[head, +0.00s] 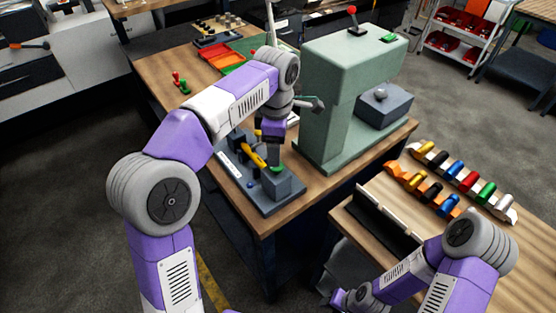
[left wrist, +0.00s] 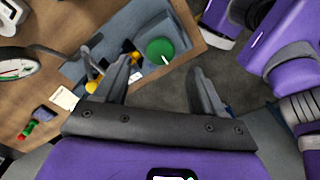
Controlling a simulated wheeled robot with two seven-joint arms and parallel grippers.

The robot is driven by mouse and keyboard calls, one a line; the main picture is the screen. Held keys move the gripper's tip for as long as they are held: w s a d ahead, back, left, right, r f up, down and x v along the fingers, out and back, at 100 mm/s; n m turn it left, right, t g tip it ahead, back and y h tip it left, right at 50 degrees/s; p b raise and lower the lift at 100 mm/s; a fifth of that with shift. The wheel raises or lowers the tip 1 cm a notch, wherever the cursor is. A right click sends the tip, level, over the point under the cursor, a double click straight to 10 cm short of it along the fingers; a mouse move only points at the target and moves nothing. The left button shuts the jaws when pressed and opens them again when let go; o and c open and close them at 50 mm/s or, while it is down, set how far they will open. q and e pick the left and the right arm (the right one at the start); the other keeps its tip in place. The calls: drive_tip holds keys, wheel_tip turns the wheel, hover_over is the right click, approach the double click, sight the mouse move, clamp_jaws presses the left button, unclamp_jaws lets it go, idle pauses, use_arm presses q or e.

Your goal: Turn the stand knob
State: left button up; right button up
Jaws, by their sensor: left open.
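The stand (head: 284,205) is a blue-grey fixture at the table's near corner. Its round green knob (head: 277,169) shows just below my left gripper (head: 273,158) in the head view. In the left wrist view the green knob (left wrist: 160,50) has a white mark on its face. It lies ahead of and between the fingertips of my left gripper (left wrist: 163,76), which is open and empty. I see no clear contact between the fingers and the knob. Of my right arm's end only a purple part shows at the bottom of the head view; its fingers cannot be made out.
A yellow handle (head: 254,155) lies on the stand beside the knob. A tall green press (head: 325,95) stands close to the right of my left arm. A side table (head: 530,260) holds several coloured cylinders. Red and green trays (head: 222,57) are behind.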

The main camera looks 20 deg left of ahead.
use_arm(q)
wheel_tip(320, 180, down, 4)
drive_tip(key=shift+s+f+b, duration=0.15)
drive_tip(key=shift+f+b, duration=0.05)
drive_tip(key=shift+b, duration=0.5)
drive_tip(key=shift+f, duration=0.6)
drive_tip(key=c, duration=1)
drive_tip(key=shift+c, duration=0.2)
drive_tip(key=shift+r, duration=0.1)
